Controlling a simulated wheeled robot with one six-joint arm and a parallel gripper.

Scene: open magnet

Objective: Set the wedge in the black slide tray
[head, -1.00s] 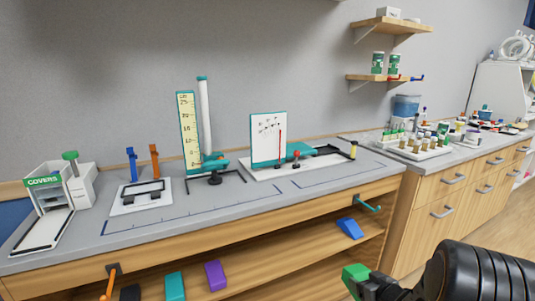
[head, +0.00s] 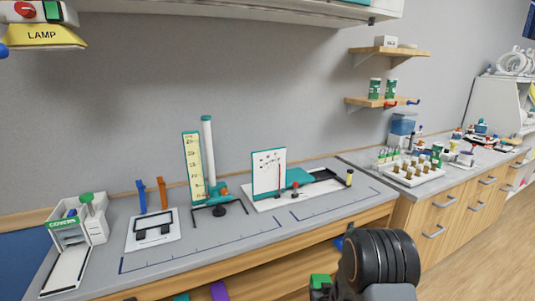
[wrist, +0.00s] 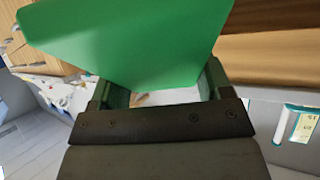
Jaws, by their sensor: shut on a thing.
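My gripper (head: 320,288) is low in the head view, in front of the bench, and is shut on a green wedge (head: 320,280). The wedge also fills the upper middle of the wrist view (wrist: 130,40), between the two fingers, with a slanted outline. On the bench's right part, a long black tray (head: 325,184) lies on a white base beside a teal piece and an upright white card. The wedge is apart from this tray, nearer to me and lower in the picture. My arm hides part of the bench front.
A white plate with a black frame (head: 153,226) lies on the bench's left. A tall yellow scale (head: 193,168) and white tube stand mid-bench. A covers box (head: 68,232) is at far left. A lamp (head: 42,35) hangs upper left. The bench's front strip is clear.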

